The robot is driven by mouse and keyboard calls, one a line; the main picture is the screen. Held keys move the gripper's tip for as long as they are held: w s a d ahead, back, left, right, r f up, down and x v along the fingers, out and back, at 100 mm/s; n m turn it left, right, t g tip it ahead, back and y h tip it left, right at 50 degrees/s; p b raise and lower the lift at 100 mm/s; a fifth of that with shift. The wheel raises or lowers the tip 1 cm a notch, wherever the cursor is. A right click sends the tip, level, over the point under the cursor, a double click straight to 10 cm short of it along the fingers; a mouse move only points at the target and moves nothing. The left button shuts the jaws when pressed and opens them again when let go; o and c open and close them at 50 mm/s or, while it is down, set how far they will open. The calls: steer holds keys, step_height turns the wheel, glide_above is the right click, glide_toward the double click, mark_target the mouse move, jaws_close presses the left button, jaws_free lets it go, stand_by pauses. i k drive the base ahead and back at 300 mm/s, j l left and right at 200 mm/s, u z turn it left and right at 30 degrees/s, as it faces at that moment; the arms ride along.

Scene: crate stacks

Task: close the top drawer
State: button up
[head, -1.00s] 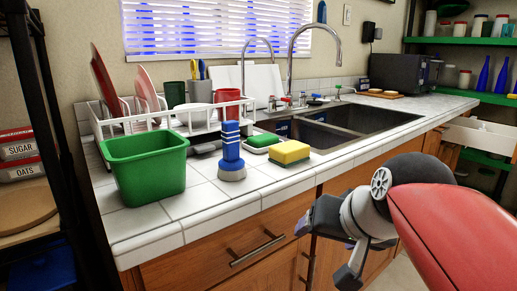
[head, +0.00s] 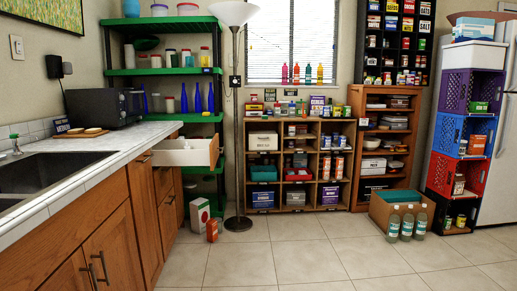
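The top drawer (head: 214,151) stands pulled out at the far end of the wooden counter cabinet, just under the white countertop. Its wooden front faces right, and its pale inside shows with a small whitish thing in it. Lower drawer fronts (head: 167,207) below it look shut. My gripper is not in this view.
The counter (head: 110,148) with a sink (head: 45,175) and a black microwave (head: 103,107) runs along the left. A floor lamp (head: 238,130), a white-and-green box (head: 199,215) and a small orange box (head: 212,230) stand near the drawer. The tiled floor in the middle is clear.

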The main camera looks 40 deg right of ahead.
mark_target(202, 152)
steer(key=i+l+z, duration=0.2)
steer(key=l+z, duration=0.2)
steer(key=i+l+z, duration=0.3)
steer(key=l+z, duration=0.15)
